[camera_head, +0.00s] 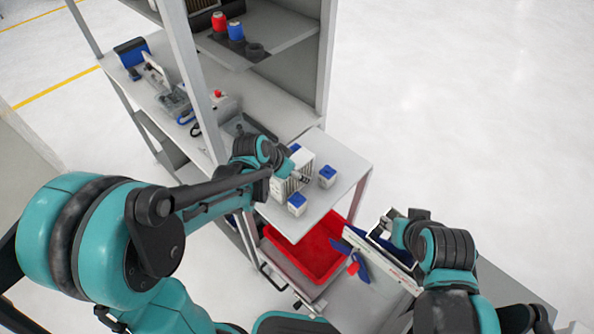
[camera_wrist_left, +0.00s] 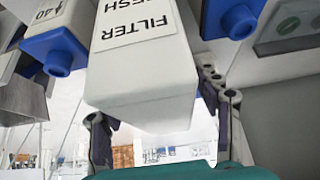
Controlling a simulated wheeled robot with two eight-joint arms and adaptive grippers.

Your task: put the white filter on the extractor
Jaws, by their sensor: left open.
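A white block-shaped filter (camera_head: 295,178) with a ribbed side stands on the grey shelf top, next to small blue-and-white units. In the left wrist view the filter (camera_wrist_left: 150,70) carries the label "FRESH FILTER" and fills the upper middle. My left gripper (camera_head: 279,170) is at the filter in the head view. Its two fingers (camera_wrist_left: 165,130) are spread, one toward each side of the filter's near end; contact cannot be told. My right gripper (camera_head: 400,218) is at the lower right by a white-edged case; its jaws are unclear. I cannot tell which thing is the extractor.
Blue-and-white units (camera_head: 297,204) and (camera_head: 327,176) stand close to the filter. A red bin (camera_head: 318,250) sits below the shelf top. A grey rack post (camera_head: 195,80) rises behind my left arm. A red-buttoned device (camera_head: 224,104) stands on the bench behind.

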